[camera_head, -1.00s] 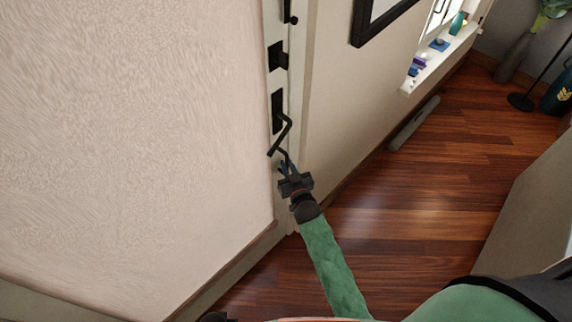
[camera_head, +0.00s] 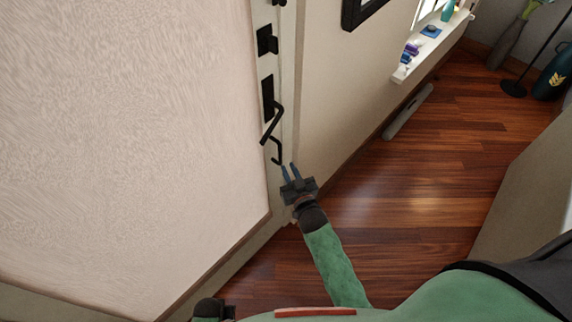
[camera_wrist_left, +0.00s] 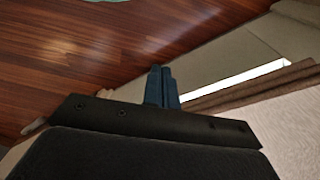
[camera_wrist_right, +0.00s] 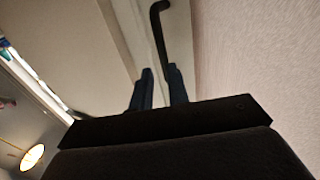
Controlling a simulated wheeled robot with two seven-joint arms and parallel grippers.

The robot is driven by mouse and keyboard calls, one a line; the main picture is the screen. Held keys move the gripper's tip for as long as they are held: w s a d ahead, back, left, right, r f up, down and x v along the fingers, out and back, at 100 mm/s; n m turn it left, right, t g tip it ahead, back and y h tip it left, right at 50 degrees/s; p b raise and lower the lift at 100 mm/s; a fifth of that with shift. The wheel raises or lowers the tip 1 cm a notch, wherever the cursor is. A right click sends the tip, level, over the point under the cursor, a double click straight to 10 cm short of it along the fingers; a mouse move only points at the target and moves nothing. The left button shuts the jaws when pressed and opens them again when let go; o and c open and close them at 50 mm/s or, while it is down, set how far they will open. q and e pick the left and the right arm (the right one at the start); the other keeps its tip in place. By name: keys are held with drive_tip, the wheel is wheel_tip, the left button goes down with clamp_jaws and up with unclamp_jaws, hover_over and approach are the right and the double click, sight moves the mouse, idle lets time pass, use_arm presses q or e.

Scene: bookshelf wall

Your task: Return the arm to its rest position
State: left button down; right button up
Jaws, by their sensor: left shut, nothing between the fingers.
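My right gripper (camera_head: 290,172) is at the end of the green arm in the head view, just below a black door handle (camera_head: 271,127). Its two blue fingers stand apart with nothing between them. The right wrist view shows these fingers (camera_wrist_right: 160,86) open, with the black handle bar (camera_wrist_right: 160,35) beyond their tips; I see a gap in the head view. My left gripper (camera_wrist_left: 162,72) shows in the left wrist view with its blue fingers together and empty, above the wood floor. In the head view only a dark part of my left arm shows at the bottom edge.
A window sill (camera_head: 430,50) with small items is at the upper right. A grey bar (camera_head: 407,112) lies along the wall. The wood floor (camera_head: 420,190) in the middle is clear.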

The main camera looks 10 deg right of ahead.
use_arm(q)
drive_tip(key=shift+w+d+r, duration=0.1)
drive_tip(key=shift+w+r, duration=0.1)
drive_tip(key=shift+r, duration=0.55)
use_arm(e)
drive_tip(key=shift+s+d, duration=0.1)
drive_tip(key=shift+s, duration=0.5)
